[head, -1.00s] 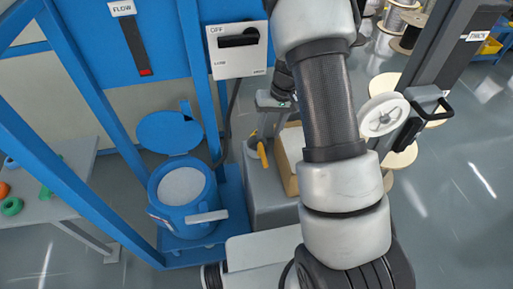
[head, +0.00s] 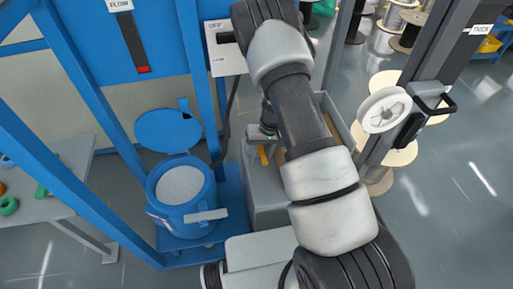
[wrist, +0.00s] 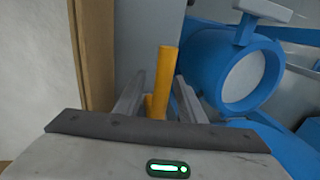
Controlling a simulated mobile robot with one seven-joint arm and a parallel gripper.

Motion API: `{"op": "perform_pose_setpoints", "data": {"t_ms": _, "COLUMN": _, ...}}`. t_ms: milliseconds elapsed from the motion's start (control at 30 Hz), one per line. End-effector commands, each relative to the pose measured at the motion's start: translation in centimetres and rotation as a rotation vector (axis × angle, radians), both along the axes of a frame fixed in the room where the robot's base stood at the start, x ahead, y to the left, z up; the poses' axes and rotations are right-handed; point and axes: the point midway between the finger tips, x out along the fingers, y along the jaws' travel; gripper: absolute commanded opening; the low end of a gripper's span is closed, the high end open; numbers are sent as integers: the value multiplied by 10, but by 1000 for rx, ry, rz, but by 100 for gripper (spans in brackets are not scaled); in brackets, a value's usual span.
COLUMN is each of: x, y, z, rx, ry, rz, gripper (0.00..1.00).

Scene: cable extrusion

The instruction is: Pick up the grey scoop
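The scoop's yellow-orange handle (head: 263,155) shows at the top of a grey bin, just below my gripper (head: 265,133). In the wrist view the handle (wrist: 167,75) stands upright between the two fingers of my gripper (wrist: 160,85). The fingers are apart, and a gap shows on the left of the handle; the right finger is very close to it. I cannot see a firm grip. The scoop's grey bowl cannot be made out clearly; my gripper and arm hide much of that spot.
The grey bin (head: 270,205) stands beside a blue hopper (head: 183,222) with its round lid raised, holding pale material. A cardboard box edge (wrist: 95,50) is close on the left in the wrist view. Blue frame posts and a white spool (head: 384,110) flank my arm.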

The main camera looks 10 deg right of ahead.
Motion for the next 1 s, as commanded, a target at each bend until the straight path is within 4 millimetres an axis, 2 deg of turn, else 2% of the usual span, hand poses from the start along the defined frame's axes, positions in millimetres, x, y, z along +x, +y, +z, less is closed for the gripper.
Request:
{"op": "perform_pose_setpoints", "data": {"t_ms": 267, "x": 0, "y": 1, "z": -4, "rx": 0, "ry": 0, "rz": 1, "gripper": 36}}
{"op": "perform_pose_setpoints", "data": {"t_ms": 500, "x": 0, "y": 1, "z": -4, "rx": 0, "ry": 0, "rz": 0, "gripper": 0}}
{"op": "perform_pose_setpoints", "data": {"t_ms": 867, "x": 0, "y": 1, "z": -3, "rx": 0, "ry": -1, "rz": 0, "gripper": 0}}
{"op": "perform_pose_setpoints", "data": {"t_ms": 1000, "x": 1, "y": 1, "z": 12, "rx": 1, "ry": -3, "rz": 0, "gripper": 0}}
